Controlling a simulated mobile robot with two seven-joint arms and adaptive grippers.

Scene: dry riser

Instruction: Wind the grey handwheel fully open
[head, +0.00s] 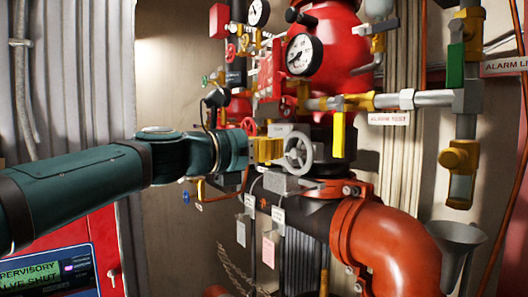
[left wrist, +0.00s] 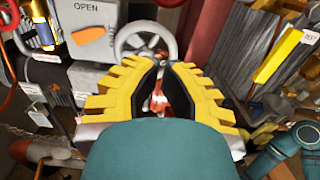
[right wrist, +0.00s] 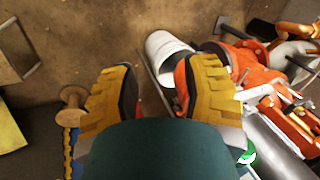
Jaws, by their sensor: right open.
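The grey handwheel (head: 298,150) is on the valve in the middle of the head view. It also shows at the top of the left wrist view (left wrist: 147,27), its lower rim hidden behind my fingertips. My left gripper (head: 283,149) reaches in from the left, its yellow fingers at the wheel's left side. In the left wrist view its fingertips (left wrist: 162,64) are close together at the rim; I cannot tell whether they clamp it. A grey box marked OPEN with an orange pointer (left wrist: 88,35) is beside the wheel. My right gripper (right wrist: 155,65) is open and empty, outside the head view.
A red vessel with a gauge (head: 303,54) is above the wheel; an orange pipe elbow (head: 385,245) is below right. Yellow-handled pipework (head: 360,101) crosses at right. Hanging tags (head: 268,250) are below. In the right wrist view, a white cylinder (right wrist: 165,50) is near the right fingers.

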